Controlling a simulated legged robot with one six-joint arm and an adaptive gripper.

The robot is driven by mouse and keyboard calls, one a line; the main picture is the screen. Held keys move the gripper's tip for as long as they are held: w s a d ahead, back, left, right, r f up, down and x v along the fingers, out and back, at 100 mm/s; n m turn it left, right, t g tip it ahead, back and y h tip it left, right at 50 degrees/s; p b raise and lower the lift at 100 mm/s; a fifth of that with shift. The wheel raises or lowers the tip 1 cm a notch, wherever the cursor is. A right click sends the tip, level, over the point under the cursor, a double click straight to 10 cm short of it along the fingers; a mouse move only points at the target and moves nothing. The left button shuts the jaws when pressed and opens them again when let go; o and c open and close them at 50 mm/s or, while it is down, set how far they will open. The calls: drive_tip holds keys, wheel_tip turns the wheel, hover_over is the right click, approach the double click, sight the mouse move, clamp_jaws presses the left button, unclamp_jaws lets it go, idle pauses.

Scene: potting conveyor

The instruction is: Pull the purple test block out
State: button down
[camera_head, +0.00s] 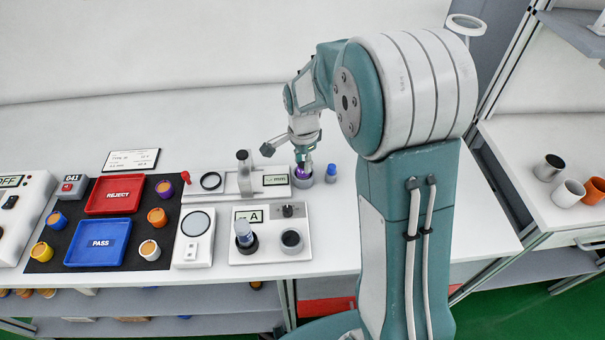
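The purple test block (302,173) sits in a small grey round holder (301,182) towards the back right of the bench. Only part of its purple top shows below my gripper. My gripper (304,164) is right above the block, pointing down, with its fingertips at or around the block's top. The fingers are small and overlap the block in this view, so I cannot tell whether they are closed on it.
A blue-topped piece (331,171) stands just right of the holder. A device with a small display (272,180) is close on its left. Red (115,190) and blue (75,247) trays lie at left.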

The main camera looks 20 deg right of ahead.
sight(303, 165)
drive_tip(key=shift+r, duration=0.1)
idle(0.4)
drive_tip(key=shift+r, duration=2.1)
drive_tip(key=shift+r, duration=0.15)
drive_tip(key=shift+r, duration=1.3)
wheel_tip(303, 165, up, 7)
drive_tip(key=shift+w, duration=0.1)
drive_tip(key=shift+a+f, duration=0.1)
idle(0.4)
